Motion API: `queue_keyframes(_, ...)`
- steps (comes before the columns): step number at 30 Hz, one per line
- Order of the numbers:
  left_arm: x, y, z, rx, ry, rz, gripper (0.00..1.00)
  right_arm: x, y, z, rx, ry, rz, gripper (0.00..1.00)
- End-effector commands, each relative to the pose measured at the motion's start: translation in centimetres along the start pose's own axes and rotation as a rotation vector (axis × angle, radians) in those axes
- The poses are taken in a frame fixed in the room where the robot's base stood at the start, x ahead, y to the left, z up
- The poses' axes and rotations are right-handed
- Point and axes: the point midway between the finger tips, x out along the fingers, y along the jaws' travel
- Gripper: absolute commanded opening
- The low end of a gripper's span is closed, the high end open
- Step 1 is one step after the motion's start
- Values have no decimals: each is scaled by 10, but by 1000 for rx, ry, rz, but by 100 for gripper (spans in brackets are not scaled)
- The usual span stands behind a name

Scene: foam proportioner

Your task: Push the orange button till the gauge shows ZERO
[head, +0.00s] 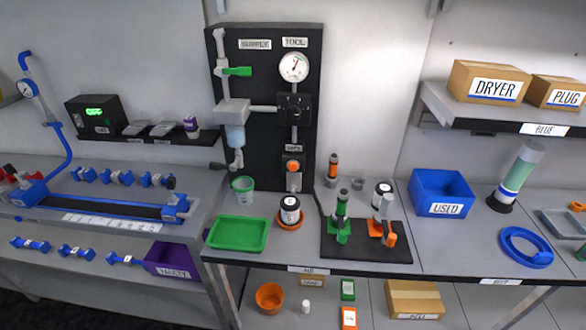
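The orange button (293,166) sits low on a black upright panel (262,90), under a small label too small to read surely. The round white gauge (294,67) is near the top of the panel, below the label TOOL (295,42). Its reddish needle points up and slightly right; the scale is too small to read. A black regulator block with a knob (294,107) is between gauge and button. Neither of my grippers shows in the head view, and nothing is touching the button.
A green-handled valve (237,71) is left of the gauge. A blue USED bin (443,194) stands right.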

Motion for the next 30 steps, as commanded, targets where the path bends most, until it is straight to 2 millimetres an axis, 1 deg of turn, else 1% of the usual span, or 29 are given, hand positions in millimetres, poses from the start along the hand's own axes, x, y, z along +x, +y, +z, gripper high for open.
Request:
queue_keyframes(1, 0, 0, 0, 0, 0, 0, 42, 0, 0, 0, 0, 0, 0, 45)
queue_keyframes(2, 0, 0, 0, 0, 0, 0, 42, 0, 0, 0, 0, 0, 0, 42)
queue_keyframes(12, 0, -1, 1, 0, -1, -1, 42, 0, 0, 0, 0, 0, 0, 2)
queue_keyframes(13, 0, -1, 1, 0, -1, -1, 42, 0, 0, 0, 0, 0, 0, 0)
queue_keyframes(30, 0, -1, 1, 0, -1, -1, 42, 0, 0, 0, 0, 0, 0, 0)
